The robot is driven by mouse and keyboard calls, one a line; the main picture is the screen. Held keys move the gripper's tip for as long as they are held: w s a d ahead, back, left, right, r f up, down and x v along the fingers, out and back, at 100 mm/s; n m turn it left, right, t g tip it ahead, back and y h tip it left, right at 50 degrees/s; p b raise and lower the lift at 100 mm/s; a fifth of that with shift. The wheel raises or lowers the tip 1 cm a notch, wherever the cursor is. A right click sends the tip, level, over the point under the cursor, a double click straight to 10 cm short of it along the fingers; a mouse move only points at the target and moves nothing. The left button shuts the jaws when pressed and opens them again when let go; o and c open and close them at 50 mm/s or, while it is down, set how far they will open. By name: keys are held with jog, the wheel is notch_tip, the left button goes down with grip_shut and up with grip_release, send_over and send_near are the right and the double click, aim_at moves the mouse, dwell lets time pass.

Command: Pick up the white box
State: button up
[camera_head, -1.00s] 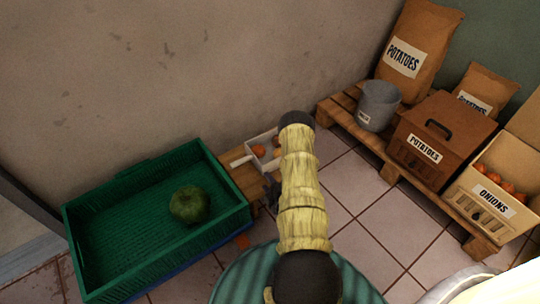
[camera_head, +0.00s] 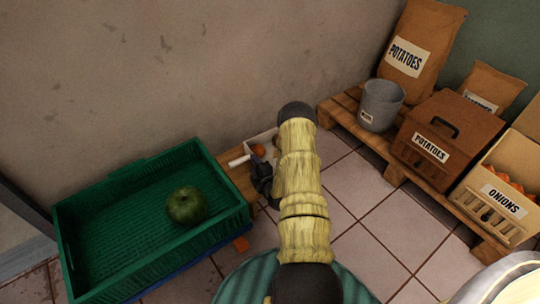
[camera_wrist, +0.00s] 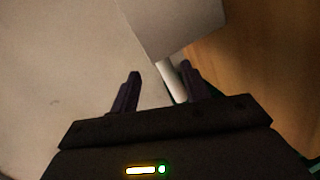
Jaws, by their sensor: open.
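The white box (camera_head: 264,138) stands on the small wooden pallet against the wall in the head view, partly hidden behind my arm. An orange round item lies in it. A short white bar (camera_head: 239,160) sticks out at its left side. My gripper (camera_head: 262,180) is at the box's near side, partly covered by my arm. In the wrist view, a pale box face (camera_wrist: 175,25) fills the top middle, just beyond my gripper (camera_wrist: 160,72). The two fingers are apart, and a white rod (camera_wrist: 174,82) shows between them. I cannot tell whether they touch it.
A green crate (camera_head: 100,200) with a green round vegetable (camera_head: 186,205) stands just left of the small pallet (camera_head: 240,182). At right, another pallet holds a grey bucket (camera_head: 381,105), a brown potato crate (camera_head: 455,130), sacks and an onion crate (camera_head: 490,200). Tiled floor lies between.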

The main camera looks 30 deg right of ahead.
aim_at(249, 159)
jog(key=b+x, duration=0.3)
jog(key=x, duration=0.1)
jog(key=shift+w+f+b, duration=0.2)
jog(key=shift+f+b, duration=0.15)
jog(key=shift+f, duration=0.05)
jog(key=shift+w+r, duration=0.1)
jog(key=shift+w, duration=0.25)
jog(key=shift+c, duration=0.5)
jog(key=shift+r, duration=0.1)
grip_shut()
